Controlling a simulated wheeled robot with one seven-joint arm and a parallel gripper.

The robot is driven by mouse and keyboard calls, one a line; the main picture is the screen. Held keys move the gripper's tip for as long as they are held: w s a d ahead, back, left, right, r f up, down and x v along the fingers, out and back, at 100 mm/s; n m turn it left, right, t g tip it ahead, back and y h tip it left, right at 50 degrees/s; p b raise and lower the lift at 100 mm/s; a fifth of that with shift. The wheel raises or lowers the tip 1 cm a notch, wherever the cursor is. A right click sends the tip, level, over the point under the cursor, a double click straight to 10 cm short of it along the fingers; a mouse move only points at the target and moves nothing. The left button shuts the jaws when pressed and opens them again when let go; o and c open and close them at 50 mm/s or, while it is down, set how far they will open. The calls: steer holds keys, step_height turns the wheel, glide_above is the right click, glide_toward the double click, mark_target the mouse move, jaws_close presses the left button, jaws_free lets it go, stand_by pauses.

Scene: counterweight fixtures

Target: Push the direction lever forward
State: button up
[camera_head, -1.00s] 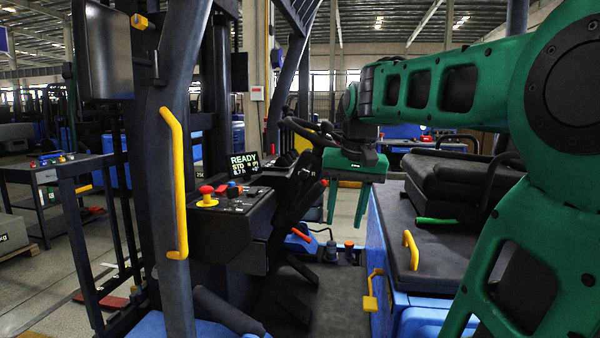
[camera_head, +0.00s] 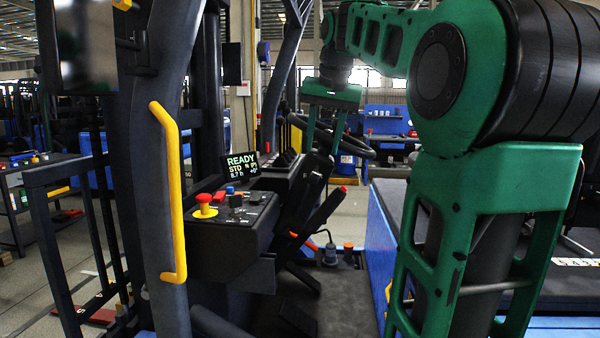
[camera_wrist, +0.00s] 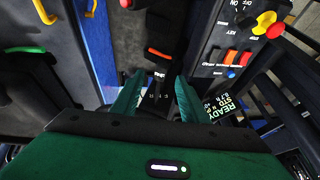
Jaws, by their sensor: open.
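My gripper (camera_head: 323,146) is open and empty, with its two green fingers pointing down beside the steering wheel (camera_head: 357,150) and behind the operator console. In the wrist view my gripper (camera_wrist: 159,84) has its fingers apart over a dark, marked panel (camera_wrist: 155,98). A black slanted part with an orange-red band (camera_wrist: 160,53) lies just beyond the fingertips. I cannot make out the direction lever for certain among the dark parts there. Several small dark levers (camera_head: 285,158) stand at the console's far end. The display (camera_head: 241,164) reads READY, STD and N.
The console's red stop button (camera_head: 205,198) sits on a yellow base left of the gripper; it also shows in the wrist view (camera_wrist: 275,30). A yellow grab handle (camera_head: 172,190) is on the near post. A red-tipped lever (camera_head: 342,189) rises right of the console.

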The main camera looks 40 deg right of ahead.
mark_target(315, 175)
steer(key=x, duration=0.5)
steer(key=w+x, duration=0.1)
steer(key=x, duration=0.4)
steer(key=shift+w+d, duration=0.15)
steer(key=shift+c, duration=0.6)
jaws_close()
